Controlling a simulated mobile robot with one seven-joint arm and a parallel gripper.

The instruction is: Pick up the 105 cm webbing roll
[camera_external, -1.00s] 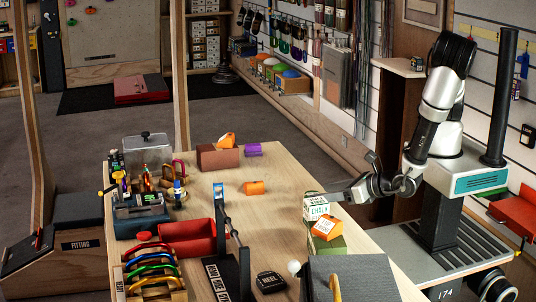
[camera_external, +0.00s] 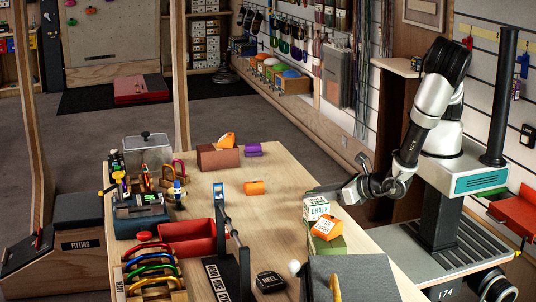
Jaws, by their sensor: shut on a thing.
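An orange webbing roll (camera_external: 254,187) lies on the bare middle of the table. Another orange roll (camera_external: 227,140) rests on a brown box (camera_external: 217,157), and a purple roll (camera_external: 253,149) stands beside that box. A third orange item (camera_external: 326,228) with a pale label sits tilted on a green box (camera_external: 327,245). The length marks are too small to read. My gripper (camera_external: 312,192) is low over the table's right edge, just behind the white chalk box (camera_external: 317,208). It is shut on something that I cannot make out.
A red tray (camera_external: 190,238), coloured carabiners (camera_external: 150,268) and a dark tool box (camera_external: 140,217) fill the left side. A grey block (camera_external: 355,275) stands at the near right. The table's middle is mostly clear.

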